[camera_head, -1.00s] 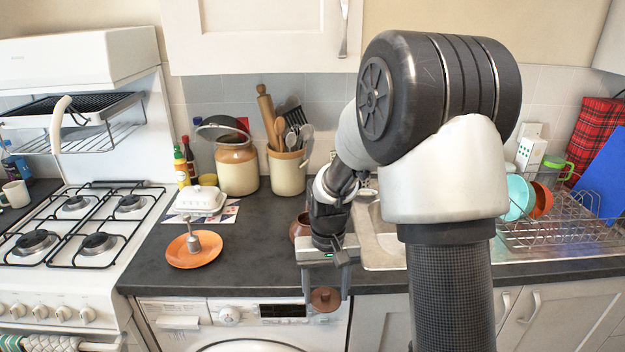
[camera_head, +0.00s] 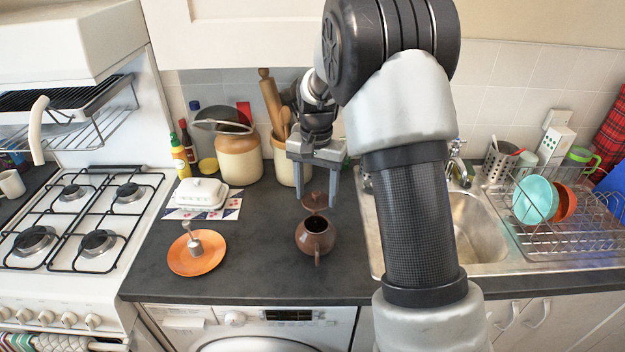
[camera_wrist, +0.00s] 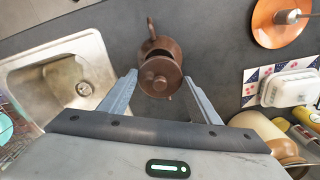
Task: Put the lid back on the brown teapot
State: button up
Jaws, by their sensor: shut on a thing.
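The brown teapot (camera_head: 315,240) stands upright on the dark counter, its top opening showing dark and uncovered. The round brown lid (camera_head: 315,200) is between the fingertips of my gripper (camera_head: 317,206), which is shut on its rim. In the head view the lid appears just above and slightly behind the opening, apart from the pot. In the wrist view my gripper (camera_wrist: 160,77) has a finger on each side of the lid (camera_wrist: 159,84). The lid hides part of the teapot (camera_wrist: 163,45) there.
An orange plate (camera_head: 196,260) with a small metal object lies left of the teapot. A white butter dish (camera_head: 202,194) and brown-and-cream crocks (camera_head: 239,160) stand behind. The sink (camera_head: 480,225) is to the right. The counter's front edge is close to the teapot.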

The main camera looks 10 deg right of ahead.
jog(key=shift+s+f+b, duration=0.2)
jog(key=shift+f+b, duration=0.35)
jog(key=shift+f, duration=0.2)
jog(key=shift+f+b, duration=1.55)
jog(key=shift+f, duration=0.8)
jog(key=shift+f, duration=0.15)
jog(key=o, duration=1.6)
jog(key=shift+r+p, duration=2.4)
jog(key=shift+r, duration=1.1)
